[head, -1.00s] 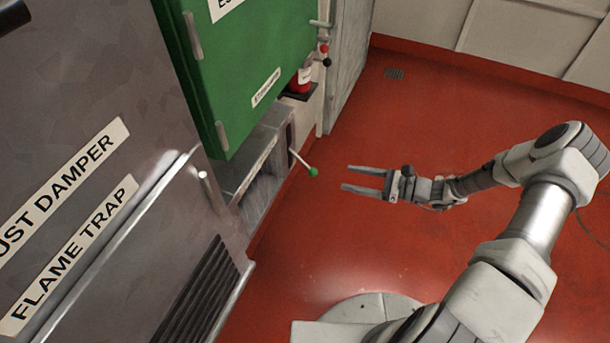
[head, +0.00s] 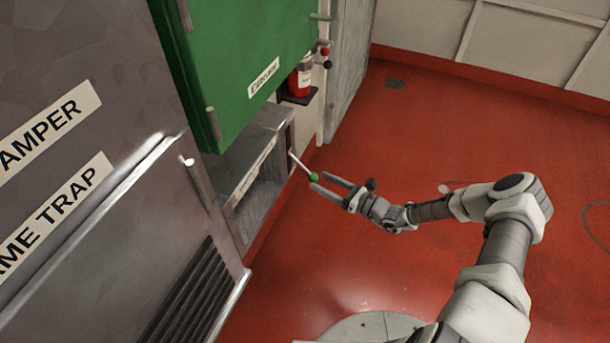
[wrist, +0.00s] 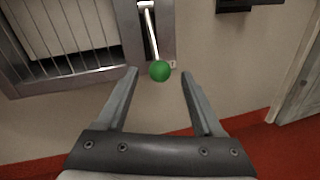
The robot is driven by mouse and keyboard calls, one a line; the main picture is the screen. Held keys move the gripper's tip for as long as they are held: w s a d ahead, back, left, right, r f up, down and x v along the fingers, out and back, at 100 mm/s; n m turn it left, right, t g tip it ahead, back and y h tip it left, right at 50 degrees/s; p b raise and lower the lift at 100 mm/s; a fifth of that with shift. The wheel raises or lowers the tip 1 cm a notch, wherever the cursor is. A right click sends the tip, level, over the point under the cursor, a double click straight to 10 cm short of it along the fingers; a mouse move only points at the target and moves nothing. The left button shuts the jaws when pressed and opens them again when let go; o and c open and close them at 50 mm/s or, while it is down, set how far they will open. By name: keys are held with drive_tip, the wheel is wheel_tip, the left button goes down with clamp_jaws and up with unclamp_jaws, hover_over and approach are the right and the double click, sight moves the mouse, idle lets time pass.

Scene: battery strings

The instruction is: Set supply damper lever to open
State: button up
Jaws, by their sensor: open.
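The damper lever is a thin pale rod with a green ball knob (head: 314,177), sticking out of the low grey duct unit below the green cabinet. In the wrist view the rod (wrist: 151,35) comes from a dark vertical slot and its green knob (wrist: 160,71) sits between and just beyond my fingertips. My gripper (head: 317,182) is open, its fingers on either side of the knob's line. In the wrist view my open gripper (wrist: 160,73) shows a gap on both sides of the knob. No contact is visible.
A green cabinet (head: 240,60) overhangs the grey duct unit (head: 262,170). A red extinguisher (head: 300,82) stands on a dark shelf behind. A grey louvred cabinet (head: 110,220) fills the left.

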sight(310, 176)
drive_tip(key=b+x, duration=0.1)
drive_tip(key=x, duration=0.6)
clamp_jaws()
idle(1.3)
